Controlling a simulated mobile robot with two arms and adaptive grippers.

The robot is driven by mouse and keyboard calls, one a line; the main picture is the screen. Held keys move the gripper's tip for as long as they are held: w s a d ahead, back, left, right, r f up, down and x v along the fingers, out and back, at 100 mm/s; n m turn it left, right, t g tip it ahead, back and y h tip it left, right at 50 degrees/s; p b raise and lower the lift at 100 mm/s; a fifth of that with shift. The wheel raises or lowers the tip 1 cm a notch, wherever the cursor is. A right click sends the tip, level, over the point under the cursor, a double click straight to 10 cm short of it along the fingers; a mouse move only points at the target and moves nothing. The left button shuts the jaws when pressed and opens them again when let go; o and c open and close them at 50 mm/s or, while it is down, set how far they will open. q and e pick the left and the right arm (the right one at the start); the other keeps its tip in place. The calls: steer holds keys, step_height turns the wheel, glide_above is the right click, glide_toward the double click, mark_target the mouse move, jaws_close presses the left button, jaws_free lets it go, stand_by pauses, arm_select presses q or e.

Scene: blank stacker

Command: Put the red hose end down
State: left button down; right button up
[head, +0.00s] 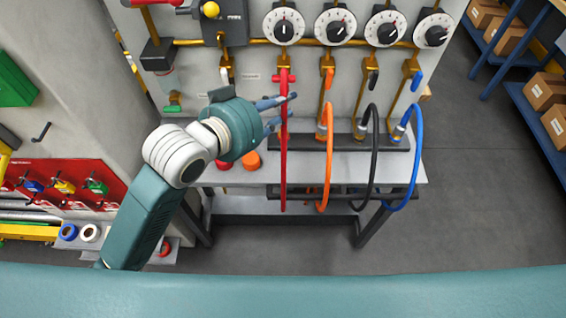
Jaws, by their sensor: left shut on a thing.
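The red hose (283,170) runs as a straight vertical line in front of the bench. Its upper part is at my left gripper (284,108), whose blue-grey fingers are shut on the red hose end. The fingers partly hide the hose there. A red cross-shaped fitting (284,77) shows just above the fingers, below the leftmost dial. The lower part of the hose reaches down past the bench front. My right gripper is not in view.
Orange (328,165), black (375,155) and blue (418,150) hoses arch to the right. Several dials, including the leftmost (284,26), line the panel above. The grey bench (250,178) holds red and orange round pieces (250,160). Floor (470,190) is clear at right.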

arm_select(q)
step_height(320, 180, down, 20)
steer(key=shift+a, duration=0.1)
steer(key=shift+f, duration=0.1)
stand_by(0.4)
steer(key=shift+f, duration=0.55)
steer(key=c, duration=1.4)
jaws_free()
steer(key=shift+r, duration=0.3)
steer(key=v, duration=1.2)
steer(key=shift+r+b, duration=0.3)
steer(key=shift+b, duration=0.05)
